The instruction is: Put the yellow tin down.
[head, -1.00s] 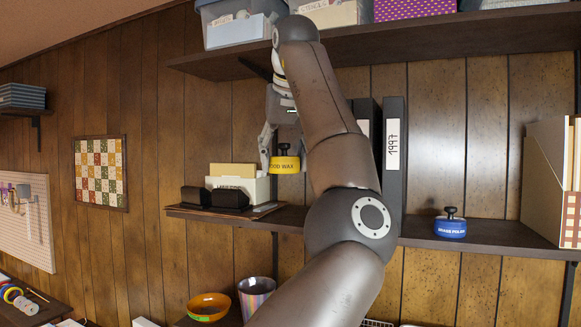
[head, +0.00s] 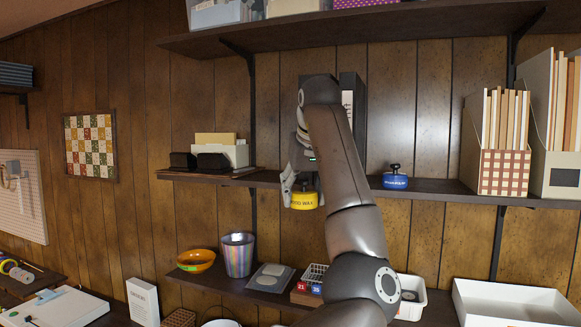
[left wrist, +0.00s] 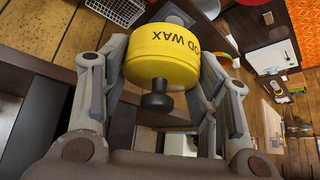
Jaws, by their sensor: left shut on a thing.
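The yellow tin (head: 304,200), lettered with wood wax, has a dark knob on its lid. My left gripper (head: 303,190) is shut on it and holds it in front of the middle shelf's edge. In the left wrist view the tin (left wrist: 163,55) sits between the two fingers of my left gripper (left wrist: 158,75), with its black knob (left wrist: 156,100) towards the camera. I see no surface touching the tin from below. My right gripper is not in view.
The middle shelf (head: 430,187) bears a blue tin (head: 395,179), a card box (head: 222,150) and magazine files (head: 503,165). The lower shelf holds an orange bowl (head: 196,260), a striped cup (head: 238,254) and a small rack. White trays (head: 510,300) stand at lower right.

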